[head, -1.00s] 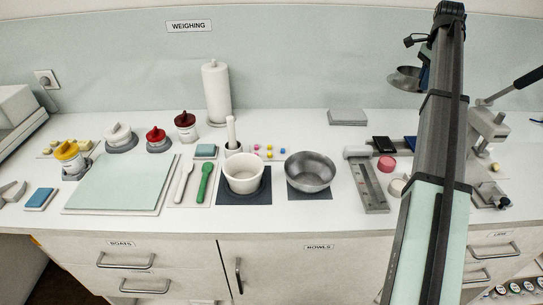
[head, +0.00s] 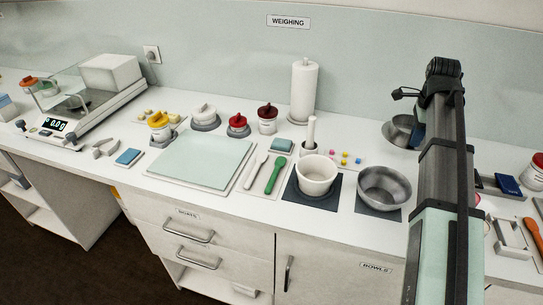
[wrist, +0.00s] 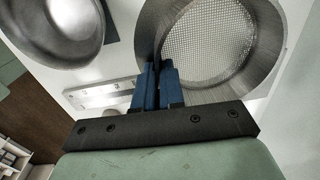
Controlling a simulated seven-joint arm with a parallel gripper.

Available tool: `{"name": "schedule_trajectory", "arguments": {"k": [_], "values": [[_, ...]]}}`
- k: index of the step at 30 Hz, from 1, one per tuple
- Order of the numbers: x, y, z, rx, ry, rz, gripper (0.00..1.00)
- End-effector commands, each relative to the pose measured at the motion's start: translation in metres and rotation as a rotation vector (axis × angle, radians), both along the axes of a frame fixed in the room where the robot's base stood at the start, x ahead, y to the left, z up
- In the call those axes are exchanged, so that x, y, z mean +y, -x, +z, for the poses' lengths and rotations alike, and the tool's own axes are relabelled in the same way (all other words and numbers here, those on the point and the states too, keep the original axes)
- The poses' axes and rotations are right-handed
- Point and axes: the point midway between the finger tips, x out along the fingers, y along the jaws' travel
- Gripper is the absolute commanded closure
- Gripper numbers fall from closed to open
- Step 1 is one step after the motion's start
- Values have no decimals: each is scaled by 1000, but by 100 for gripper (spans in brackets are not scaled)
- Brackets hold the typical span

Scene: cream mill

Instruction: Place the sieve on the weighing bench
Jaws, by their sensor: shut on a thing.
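The sieve (head: 398,131) is a metal ring with a fine mesh floor, seen clearly in the wrist view (wrist: 208,45). My gripper (wrist: 157,78) has its blue fingers shut on the sieve's rim. In the head view my gripper (head: 418,136) is mostly hidden behind my own arm, and the sieve's right side is covered too. The sieve is held above the back of the weighing bench (head: 235,204), right of the paper roll. The bench is a white top below the WEIGHING sign (head: 288,21).
A metal bowl (head: 384,187) and a white mortar (head: 316,174) stand on dark mats at the front. A paper roll (head: 304,92) stands at the back. A pale green board (head: 203,158), several jars and a balance (head: 75,108) are further left. A strip behind the metal bowl looks clear.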

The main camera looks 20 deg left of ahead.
Motion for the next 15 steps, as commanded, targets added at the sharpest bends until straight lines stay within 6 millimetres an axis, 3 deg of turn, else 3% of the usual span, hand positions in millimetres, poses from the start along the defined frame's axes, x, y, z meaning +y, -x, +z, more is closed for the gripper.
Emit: {"name": "schedule_trajectory", "arguments": {"k": [10, 15], "values": [[7, 3, -6, -1, 0, 0, 100], [7, 4, -25, 1, 0, 0, 100]]}}
